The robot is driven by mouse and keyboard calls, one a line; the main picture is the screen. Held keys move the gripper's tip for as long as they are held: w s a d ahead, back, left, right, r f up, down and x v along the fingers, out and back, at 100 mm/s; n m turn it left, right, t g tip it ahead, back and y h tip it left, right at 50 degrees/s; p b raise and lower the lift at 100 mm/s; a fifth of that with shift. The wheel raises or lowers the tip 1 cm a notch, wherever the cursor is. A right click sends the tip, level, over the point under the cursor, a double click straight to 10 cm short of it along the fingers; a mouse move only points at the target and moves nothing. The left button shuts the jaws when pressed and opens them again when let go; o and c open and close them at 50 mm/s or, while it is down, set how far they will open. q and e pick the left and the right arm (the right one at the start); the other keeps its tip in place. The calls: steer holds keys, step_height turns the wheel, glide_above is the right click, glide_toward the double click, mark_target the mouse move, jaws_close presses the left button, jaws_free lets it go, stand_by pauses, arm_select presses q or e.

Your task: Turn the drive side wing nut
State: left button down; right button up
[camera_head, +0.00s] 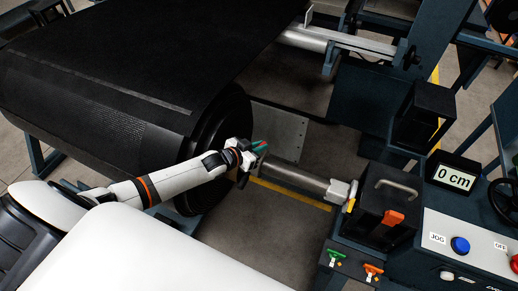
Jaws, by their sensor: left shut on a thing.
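My left gripper (252,158) is in the middle of the camera_head view, beside the end of the black belt roller. It is shut on a small part with green and red on it (260,147), which I take to be the drive side wing nut. The jaws hide most of this part, so its angle cannot be told. My right gripper is not in view.
The black belt (130,60) on its roller fills the upper left. A metal bar (295,180) runs right towards a dark box with an orange block (394,217). Green (336,255) and orange (373,269) handles sit below.

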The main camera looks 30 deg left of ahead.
arm_select(q)
steer(key=shift+m+h+b, duration=0.8)
steer(key=shift+b, duration=0.05)
steer(key=shift+g, duration=0.3)
steer(key=c, duration=1.5)
jaws_free()
steer(key=shift+o, duration=0.2)
step_height(320, 180, up, 10)
steer(key=shift+r+b, duration=0.1)
steer(key=shift+b, duration=0.75)
